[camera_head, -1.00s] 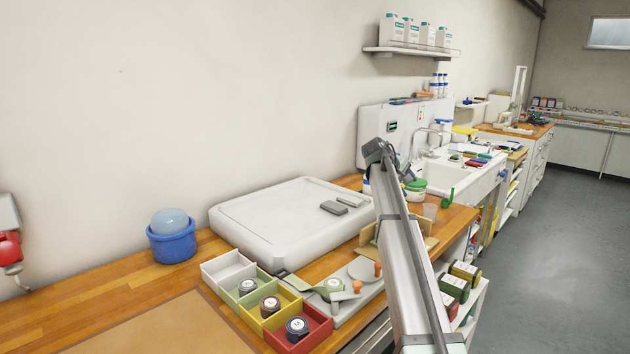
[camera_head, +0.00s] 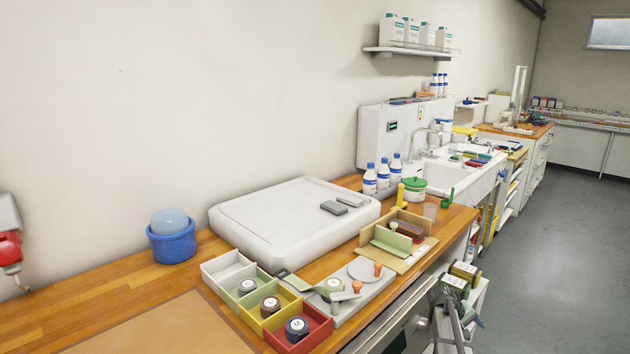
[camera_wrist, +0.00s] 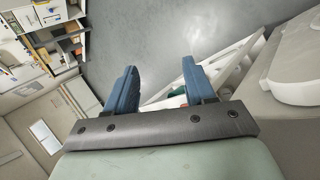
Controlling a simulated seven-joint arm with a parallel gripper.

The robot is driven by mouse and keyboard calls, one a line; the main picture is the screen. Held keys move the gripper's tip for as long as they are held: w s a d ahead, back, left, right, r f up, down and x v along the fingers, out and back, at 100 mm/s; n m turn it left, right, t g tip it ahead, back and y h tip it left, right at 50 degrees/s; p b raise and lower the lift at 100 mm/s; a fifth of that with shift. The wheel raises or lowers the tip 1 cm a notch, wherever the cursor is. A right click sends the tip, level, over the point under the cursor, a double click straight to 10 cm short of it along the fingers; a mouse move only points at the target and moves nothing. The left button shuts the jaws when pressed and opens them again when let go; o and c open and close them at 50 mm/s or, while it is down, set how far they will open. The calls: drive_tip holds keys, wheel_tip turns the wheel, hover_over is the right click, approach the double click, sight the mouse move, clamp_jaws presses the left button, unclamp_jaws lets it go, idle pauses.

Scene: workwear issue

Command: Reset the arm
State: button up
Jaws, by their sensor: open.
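My gripper (camera_wrist: 160,68) shows in the wrist view with its two blue fingers spread apart and nothing between them. The grey floor and a white edge lie beyond the fingertips. In the head view, my folded arm shows at the lower right, beside the front edge of the wooden worktop (camera_head: 120,282), clear of the things on it. I cannot make out the fingers there.
On the worktop are compartment boxes, yellow (camera_head: 287,300) and red (camera_head: 327,328) among them, holding round pieces, a grey plate (camera_head: 348,308), a wooden jig (camera_head: 432,243), a white slab (camera_head: 240,217) and a blue tub (camera_head: 172,247). Open floor (camera_head: 560,240) lies to the right.

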drive_tip(key=s+a+f+m+g+y, duration=0.1)
drive_tip(key=s+a+f+g+y, duration=0.1)
drive_tip(key=s+a+f, duration=0.85)
drive_tip(key=s+a+f+g+y, duration=0.1)
drive_tip(key=s+a+f+y, duration=0.1)
drive_tip(key=s+a+f, duration=0.85)
drive_tip(key=s+a+f+g+y, duration=0.1)
drive_tip(key=s+a, duration=0.3)
drive_tip(key=s, duration=0.6)
drive_tip(key=s+a+f+g+y, duration=0.1)
drive_tip(key=s+a+f, duration=0.3)
drive_tip(key=s, duration=0.7)
drive_tip(key=s+a+f+g+y, duration=0.2)
drive_tip(key=s+a, duration=0.3)
drive_tip(key=s, duration=0.5)
drive_tip(key=shift+s+a+f+m+y, duration=0.15)
drive_tip(key=shift+s+f+m+y, duration=0.2)
drive_tip(key=shift+f, duration=0.3)
